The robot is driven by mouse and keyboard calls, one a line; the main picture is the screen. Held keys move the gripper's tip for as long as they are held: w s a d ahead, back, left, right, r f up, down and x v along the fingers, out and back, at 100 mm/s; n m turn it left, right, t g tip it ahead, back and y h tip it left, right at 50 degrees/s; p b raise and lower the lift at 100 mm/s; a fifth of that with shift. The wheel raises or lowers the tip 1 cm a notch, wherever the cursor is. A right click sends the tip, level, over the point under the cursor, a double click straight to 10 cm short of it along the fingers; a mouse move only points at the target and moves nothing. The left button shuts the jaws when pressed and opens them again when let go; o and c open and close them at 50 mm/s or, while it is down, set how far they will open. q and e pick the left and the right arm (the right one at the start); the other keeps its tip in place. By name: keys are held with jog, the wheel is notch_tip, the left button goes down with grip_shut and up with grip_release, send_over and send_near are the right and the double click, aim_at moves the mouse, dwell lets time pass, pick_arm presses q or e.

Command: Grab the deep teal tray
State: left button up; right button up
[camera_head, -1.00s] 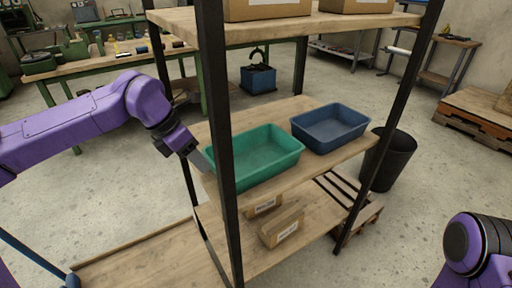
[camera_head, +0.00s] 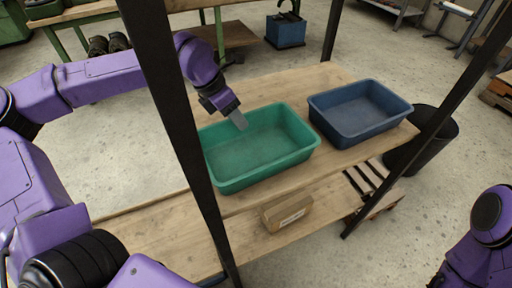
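The deep teal tray (camera_head: 268,168) is a green-teal open bin on the wooden middle shelf, just right of the front black post. It looks empty. My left gripper (camera_head: 239,121) reaches past the post from the left, and its grey fingers point down at the tray's far-left side, over or at the rim. I cannot tell whether they touch the tray or how far apart they are. My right arm shows at the lower right edge, but its gripper is out of view.
A dark blue tray (camera_head: 358,115) stands close to the right on the same shelf. Black shelf posts (camera_head: 178,120) frame the front. A cardboard box (camera_head: 287,213) lies on the lower shelf. A black bin (camera_head: 422,140) stands on the floor to the right.

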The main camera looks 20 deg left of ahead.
aim_at(249, 133)
pick_arm(q)
jog(key=x, duration=0.4)
jog(key=shift+w, duration=0.2)
jog(key=c, duration=0.7)
jog(key=shift+r, duration=0.15)
